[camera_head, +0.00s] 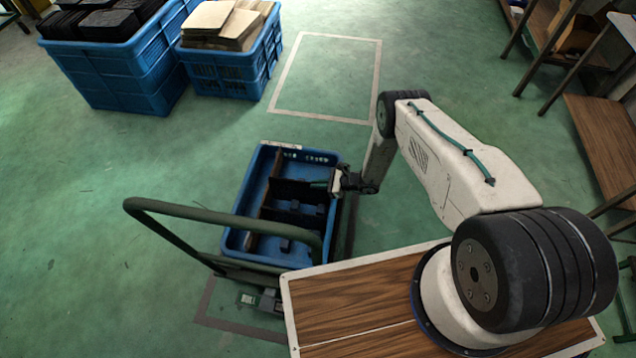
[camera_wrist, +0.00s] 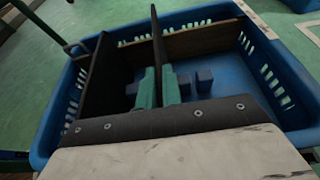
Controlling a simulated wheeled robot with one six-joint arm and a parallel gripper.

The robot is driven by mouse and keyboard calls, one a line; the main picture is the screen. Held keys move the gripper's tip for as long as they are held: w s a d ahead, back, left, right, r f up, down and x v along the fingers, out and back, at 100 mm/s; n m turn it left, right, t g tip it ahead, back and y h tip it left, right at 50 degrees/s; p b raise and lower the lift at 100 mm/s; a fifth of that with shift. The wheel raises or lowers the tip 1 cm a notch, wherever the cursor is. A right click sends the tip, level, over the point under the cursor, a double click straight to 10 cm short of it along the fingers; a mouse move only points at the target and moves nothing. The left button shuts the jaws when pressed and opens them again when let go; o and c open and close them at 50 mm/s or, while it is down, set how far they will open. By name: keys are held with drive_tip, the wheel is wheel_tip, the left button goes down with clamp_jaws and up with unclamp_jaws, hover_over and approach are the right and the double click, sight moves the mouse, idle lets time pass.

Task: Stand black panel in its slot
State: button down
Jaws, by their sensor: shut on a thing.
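My gripper (camera_head: 333,182) reaches over the right side of the blue tray (camera_head: 232,238). In the wrist view its green fingers (camera_wrist: 158,88) are shut on a thin black panel (camera_wrist: 156,42), seen nearly edge-on and standing upright. This panel also shows inside the tray in the head view (camera_head: 290,192). Its lower edge is hidden by the fingers, so I cannot tell whether it sits in a slot. A second dark panel (camera_wrist: 97,80) stands to its left in the wrist view. A brown panel (camera_wrist: 200,41) stands along the tray's far side there.
Small dark blue blocks (camera_wrist: 186,86) rise from the tray floor. A dark green cart handle (camera_head: 225,218) arches over the tray's near side. Blue crates with black panels (camera_head: 115,70) and tan panels (camera_head: 228,68) stand at the back left. Green floor around the cart is clear.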

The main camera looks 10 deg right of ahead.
drive_tip(key=shift+f, duration=1.1)
drive_tip(key=c, duration=1.5)
unclamp_jaws()
drive_tip(key=v, duration=0.7)
drive_tip(key=shift+s+d+r, duration=0.15)
drive_tip(key=shift+d, duration=0.15)
